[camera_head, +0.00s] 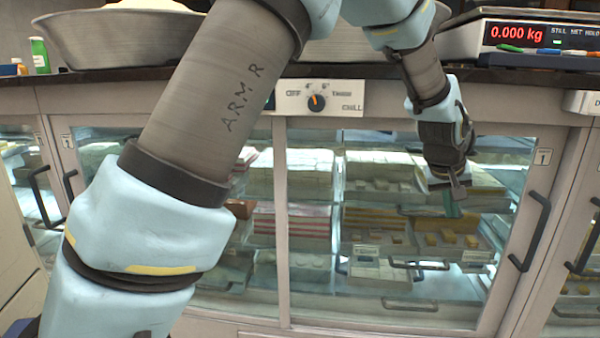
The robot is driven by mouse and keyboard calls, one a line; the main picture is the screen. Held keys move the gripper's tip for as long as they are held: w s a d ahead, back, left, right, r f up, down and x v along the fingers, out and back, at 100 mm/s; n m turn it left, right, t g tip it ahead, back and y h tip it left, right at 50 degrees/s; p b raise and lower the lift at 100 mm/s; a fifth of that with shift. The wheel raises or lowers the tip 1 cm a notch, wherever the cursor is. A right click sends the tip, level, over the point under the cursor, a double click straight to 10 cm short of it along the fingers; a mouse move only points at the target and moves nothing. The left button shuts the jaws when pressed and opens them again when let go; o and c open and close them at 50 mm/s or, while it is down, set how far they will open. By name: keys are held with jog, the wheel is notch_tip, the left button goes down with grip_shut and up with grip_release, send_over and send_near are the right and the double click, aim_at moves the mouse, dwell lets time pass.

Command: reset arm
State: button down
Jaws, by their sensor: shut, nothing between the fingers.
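My gripper (450,203) hangs at the end of my arm, right of centre, pointing down in front of the glass display case (310,215). Its fingers are together with nothing visible between them. It appears clear of the counter and the door handles. My arm crosses the view from the lower left to the top and bends down again to the gripper. The arm hides part of the counter front and the left part of the case.
A dark counter top (130,74) holds a large metal pan (120,38), a green bottle (39,55) and a scale (530,32) reading 0.000 kg. A chill dial (316,102) is on the case front. A door handle (530,232) sticks out right of my gripper.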

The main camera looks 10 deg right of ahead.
jog(key=w+a+r+n+y+p, duration=0.1)
jog(key=w+a, duration=0.3)
jog(key=a, duration=0.6)
jog(key=w+a+r+n+y+p, duration=0.1)
jog(key=w+a, duration=0.2)
jog(key=a, duration=0.6)
jog(key=w+a+n+y+p, duration=0.15)
jog(key=w+a, duration=0.25)
jog(key=a, duration=0.6)
jog(key=s+a+y+p, duration=0.1)
jog(key=s+a, duration=0.3)
jog(key=a, duration=0.8)
jog(key=s+a+n+y+p, duration=0.1)
jog(key=s+a, duration=0.3)
jog(key=a, duration=0.8)
jog(key=shift+s+r+g+p, duration=0.4)
jog(key=shift+r+p, duration=0.05)
jog(key=shift+p, duration=0.3)
jog(key=shift+n, duration=0.25)
